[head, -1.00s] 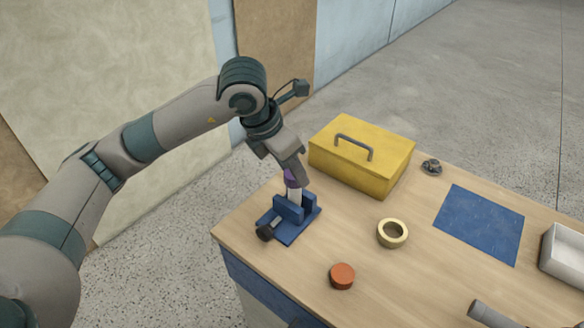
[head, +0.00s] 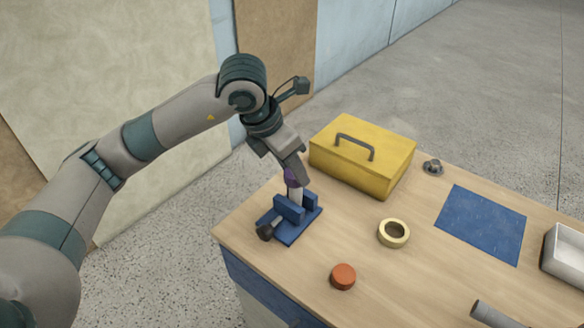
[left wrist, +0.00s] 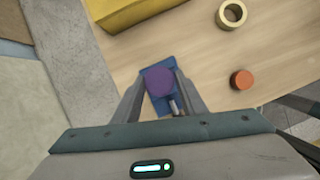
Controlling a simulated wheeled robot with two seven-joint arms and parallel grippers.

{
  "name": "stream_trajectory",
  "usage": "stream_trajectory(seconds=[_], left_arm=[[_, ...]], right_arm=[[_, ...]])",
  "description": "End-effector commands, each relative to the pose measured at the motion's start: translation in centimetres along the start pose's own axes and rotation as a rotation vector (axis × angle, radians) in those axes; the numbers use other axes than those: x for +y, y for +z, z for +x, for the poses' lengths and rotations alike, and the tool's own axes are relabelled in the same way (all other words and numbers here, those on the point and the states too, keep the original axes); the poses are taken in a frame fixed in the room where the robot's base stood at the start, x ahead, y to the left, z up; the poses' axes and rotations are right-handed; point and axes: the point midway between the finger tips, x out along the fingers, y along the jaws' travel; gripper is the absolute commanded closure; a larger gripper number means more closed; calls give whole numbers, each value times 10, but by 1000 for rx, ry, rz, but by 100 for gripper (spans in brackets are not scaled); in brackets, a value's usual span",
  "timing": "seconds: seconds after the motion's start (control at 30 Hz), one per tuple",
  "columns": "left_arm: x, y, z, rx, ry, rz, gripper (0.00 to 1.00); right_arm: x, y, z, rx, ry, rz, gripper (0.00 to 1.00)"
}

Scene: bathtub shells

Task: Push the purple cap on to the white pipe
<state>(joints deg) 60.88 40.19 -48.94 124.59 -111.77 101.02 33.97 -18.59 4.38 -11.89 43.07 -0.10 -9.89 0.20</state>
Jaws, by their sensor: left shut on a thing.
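The white pipe (head: 295,196) stands upright in a blue vise (head: 289,212) near the table's left corner. The purple cap (head: 291,178) is at the pipe's top, partly hidden by my gripper; in the left wrist view the cap (left wrist: 159,81) shows from above, over the vise. My left gripper (head: 297,175) points down and is shut on the purple cap, with one finger on each side. I cannot tell how far the cap sits over the pipe. My right gripper is not in view.
A yellow toolbox (head: 362,157) stands behind the vise. A tape roll (head: 393,233), an orange cap (head: 343,276), a small metal part (head: 433,167), a blue mat (head: 480,224), a white tray (head: 568,252) and a grey tube (head: 495,315) lie rightward. Table between them is clear.

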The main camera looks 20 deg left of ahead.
Motion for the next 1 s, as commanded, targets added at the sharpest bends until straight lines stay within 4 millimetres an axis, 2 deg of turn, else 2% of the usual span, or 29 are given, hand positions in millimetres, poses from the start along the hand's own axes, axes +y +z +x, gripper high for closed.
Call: stream_trajectory(seconds=[1.0], left_arm=[[-1, -2, 9, 0, 0, 0, 83]], right_arm=[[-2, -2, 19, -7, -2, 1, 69]])
